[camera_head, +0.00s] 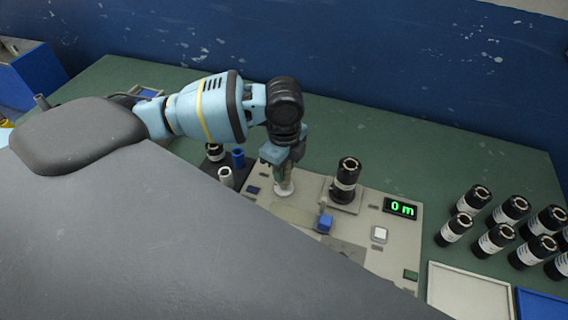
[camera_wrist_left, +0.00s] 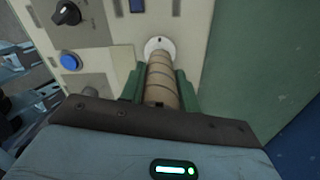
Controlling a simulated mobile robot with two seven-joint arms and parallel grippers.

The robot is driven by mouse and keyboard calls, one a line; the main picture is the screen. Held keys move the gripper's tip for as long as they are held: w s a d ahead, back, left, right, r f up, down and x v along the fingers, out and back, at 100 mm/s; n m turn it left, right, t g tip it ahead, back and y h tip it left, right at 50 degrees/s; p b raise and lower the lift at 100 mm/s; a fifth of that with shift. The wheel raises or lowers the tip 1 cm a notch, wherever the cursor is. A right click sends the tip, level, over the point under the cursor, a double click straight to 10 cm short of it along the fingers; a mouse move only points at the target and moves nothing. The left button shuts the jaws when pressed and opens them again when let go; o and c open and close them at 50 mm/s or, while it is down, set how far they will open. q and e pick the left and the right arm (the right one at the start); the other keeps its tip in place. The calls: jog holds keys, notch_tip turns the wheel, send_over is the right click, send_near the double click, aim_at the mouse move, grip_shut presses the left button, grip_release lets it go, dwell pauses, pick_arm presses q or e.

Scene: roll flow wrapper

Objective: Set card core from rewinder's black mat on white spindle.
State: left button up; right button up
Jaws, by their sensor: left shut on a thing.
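My left gripper (camera_head: 284,172) points down over the rewinder at the white spindle. It is shut on the tan card core (camera_wrist_left: 163,80), which shows between its green fingers in the left wrist view. The spindle's round white base (camera_wrist_left: 160,47) shows at the core's far end, and also in the head view (camera_head: 284,190). The core is in line with the spindle; I cannot tell whether it touches the base. The black mat (camera_head: 240,179) lies left of the gripper, partly hidden, with a black roll, a blue core and a white core on it. My right gripper is not in view.
A black roll (camera_head: 347,175) stands on the machine right of the spindle. Several black rolls and a white tray (camera_head: 468,292) are at right.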

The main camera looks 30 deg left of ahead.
pick_arm(q)
jog(key=shift+f, duration=0.3)
dwell(0.4)
jog(key=shift+f, duration=0.75)
dwell(0.5)
jog(key=shift+f, duration=0.1)
dwell(0.4)
jog(key=o, duration=0.9)
jog(key=shift+o, duration=0.7)
jog(key=shift+o, duration=0.3)
